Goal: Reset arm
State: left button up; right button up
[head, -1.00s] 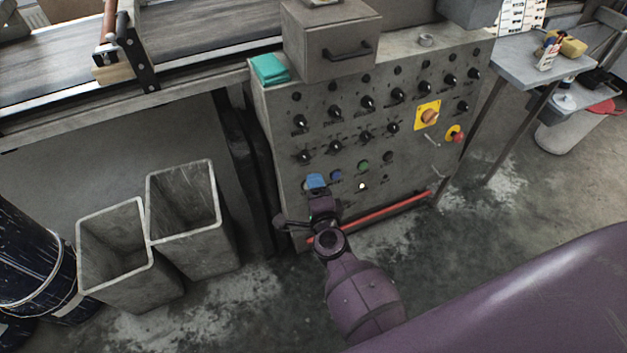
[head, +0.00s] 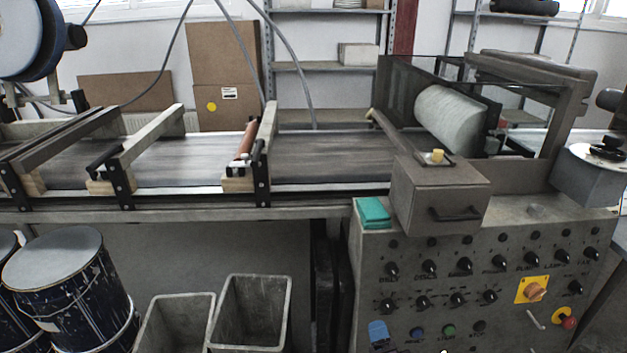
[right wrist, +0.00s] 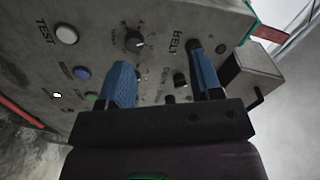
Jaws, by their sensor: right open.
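The grey control panel (head: 395,250) carries rows of black knobs and, low down, a blue button (head: 417,332) and a green button (head: 448,330). My right gripper (head: 378,333) shows only as a blue fingertip at the bottom of the head view, left of the blue button. In the right wrist view my right gripper (right wrist: 160,60) is open and empty, its two blue fingers apart in front of the panel. The blue button (right wrist: 82,72) and green button (right wrist: 92,97) lie left of the fingers there. My left gripper is not in view.
A yellow-backed orange knob (head: 533,290) and a red knob (head: 568,319) are on the panel's right. A grey box (head: 440,195) and teal cloth (head: 374,213) sit on top. The conveyor (head: 335,155) runs behind; bins (head: 250,315) and drums (head: 68,285) stand at left.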

pick_arm(q)
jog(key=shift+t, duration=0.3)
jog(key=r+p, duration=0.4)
jog(key=p, duration=0.1)
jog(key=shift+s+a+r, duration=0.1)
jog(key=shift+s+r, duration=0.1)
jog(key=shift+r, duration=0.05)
pick_arm(e)
jog(key=s+d+n+g, duration=0.2)
jog(key=s+d+n, duration=0.2)
jog(key=s, duration=0.5)
jog(key=s+d+n+g, duration=0.2)
jog(key=s+d+n, duration=0.2)
jog(key=s, duration=0.5)
jog(key=s+d+n+g, duration=0.2)
jog(key=s+n, duration=0.4)
jog(key=s, duration=0.4)
jog(key=shift+d+r+n+h, duration=0.3)
jog(key=shift+d, duration=0.6)
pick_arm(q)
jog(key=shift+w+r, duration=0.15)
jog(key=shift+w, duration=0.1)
pick_arm(e)
jog(key=shift+w, duration=0.1)
